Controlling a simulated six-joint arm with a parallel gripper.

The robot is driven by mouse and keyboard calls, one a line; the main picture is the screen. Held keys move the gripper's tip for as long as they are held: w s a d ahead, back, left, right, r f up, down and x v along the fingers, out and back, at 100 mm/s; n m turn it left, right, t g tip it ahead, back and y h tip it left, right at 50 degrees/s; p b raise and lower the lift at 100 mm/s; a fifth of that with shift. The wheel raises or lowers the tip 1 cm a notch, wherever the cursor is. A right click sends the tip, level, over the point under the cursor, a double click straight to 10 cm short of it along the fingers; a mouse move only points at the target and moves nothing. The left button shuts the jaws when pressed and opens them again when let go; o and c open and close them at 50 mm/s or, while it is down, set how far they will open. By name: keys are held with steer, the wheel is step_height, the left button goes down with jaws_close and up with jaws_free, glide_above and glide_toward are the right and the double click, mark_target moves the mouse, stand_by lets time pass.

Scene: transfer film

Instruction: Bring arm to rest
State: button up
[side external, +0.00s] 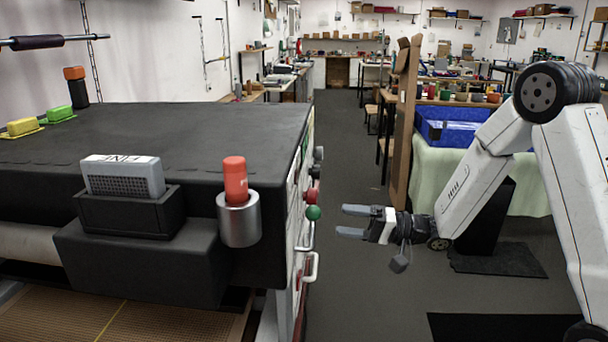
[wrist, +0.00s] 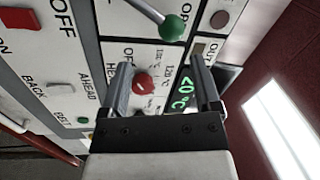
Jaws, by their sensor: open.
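My gripper (side external: 350,221) is open and empty in the side external view, to the right of the machine's control panel, with a clear gap between them. Its two fingers point left toward the panel. In the wrist view, my gripper (wrist: 161,78) shows its fingers spread, with a red knob (wrist: 143,83) appearing between them. A lever with a green ball (wrist: 174,27) lies above the fingers. The green ball (side external: 313,213) and a red knob (side external: 312,196) also stick out from the panel in the side external view. Nothing is held.
The black-topped machine (side external: 180,135) fills the left side, carrying a grey box (side external: 122,178) and a red-orange cylinder (side external: 235,180) in a metal cup. A white handle (side external: 309,268) sticks out low on the panel. A blue crate (side external: 437,128) is behind my arm.

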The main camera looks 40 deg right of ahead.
steer(key=s+d+f+n+g+h, duration=0.35)
steer(key=f+h, duration=0.45)
steer(key=h, duration=0.6)
steer(key=s+a+f+n+g, duration=0.2)
steer(key=s+g, duration=0.5)
steer(key=s, duration=0.4)
steer(key=shift+s+a+f, duration=0.25)
steer(key=shift+f, duration=0.05)
